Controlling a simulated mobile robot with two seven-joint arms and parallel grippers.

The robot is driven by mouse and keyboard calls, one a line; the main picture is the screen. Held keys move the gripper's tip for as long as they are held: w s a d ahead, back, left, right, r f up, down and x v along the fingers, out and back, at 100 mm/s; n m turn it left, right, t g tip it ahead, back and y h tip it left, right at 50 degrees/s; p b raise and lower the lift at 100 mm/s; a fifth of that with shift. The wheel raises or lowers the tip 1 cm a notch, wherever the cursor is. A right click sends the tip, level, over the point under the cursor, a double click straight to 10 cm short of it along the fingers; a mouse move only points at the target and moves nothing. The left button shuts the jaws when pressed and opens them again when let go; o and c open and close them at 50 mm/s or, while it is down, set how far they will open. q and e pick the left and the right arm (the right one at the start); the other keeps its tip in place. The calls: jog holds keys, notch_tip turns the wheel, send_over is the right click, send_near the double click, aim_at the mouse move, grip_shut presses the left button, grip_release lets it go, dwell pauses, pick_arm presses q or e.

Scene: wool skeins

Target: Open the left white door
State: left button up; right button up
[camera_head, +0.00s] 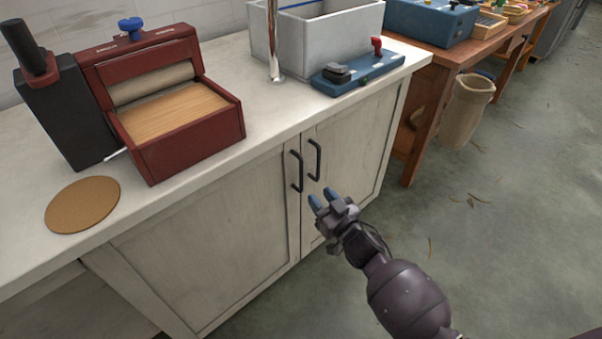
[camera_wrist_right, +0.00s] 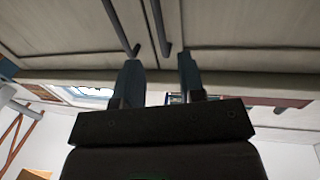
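The left white door (camera_head: 215,245) is shut under the counter. Its dark bar handle (camera_head: 296,171) stands upright near the door's right edge. The right white door (camera_head: 350,145) is also shut, with its own dark handle (camera_head: 315,160) close beside the first. My right gripper (camera_head: 322,198) is in front of the doors, just below the handles, with its blue-tipped fingers apart and nothing between them. In the right wrist view the open fingers (camera_wrist_right: 158,60) point at the cabinet, near the ends of two dark handles (camera_wrist_right: 162,28). My left gripper is not in view.
On the white counter (camera_head: 265,112) are a dark red box-shaped device (camera_head: 180,105), a black block with a handle (camera_head: 70,110), a cork disc (camera_head: 82,204), a grey sink (camera_head: 320,40) and a blue scale-like device (camera_head: 358,74). A wooden table and bin (camera_head: 467,110) stand right. The floor before the doors is clear.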

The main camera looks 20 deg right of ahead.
aim_at(302, 176)
jog(key=w, duration=0.2)
jog(key=w+b, duration=0.1)
jog(key=w, duration=0.2)
jog(key=w+a+b, duration=0.1)
jog(key=w, duration=0.2)
jog(key=shift+a+f, duration=0.1)
jog(key=shift+f, duration=0.15)
jog(key=shift+w+a+r, duration=0.1)
jog(key=shift+w+a, duration=0.05)
jog(key=shift+w, duration=0.6)
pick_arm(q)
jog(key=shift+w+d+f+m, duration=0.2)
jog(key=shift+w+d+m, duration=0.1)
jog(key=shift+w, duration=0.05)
pick_arm(e)
jog(key=shift+w+r, duration=0.1)
jog(key=shift+w, duration=0.15)
grip_shut()
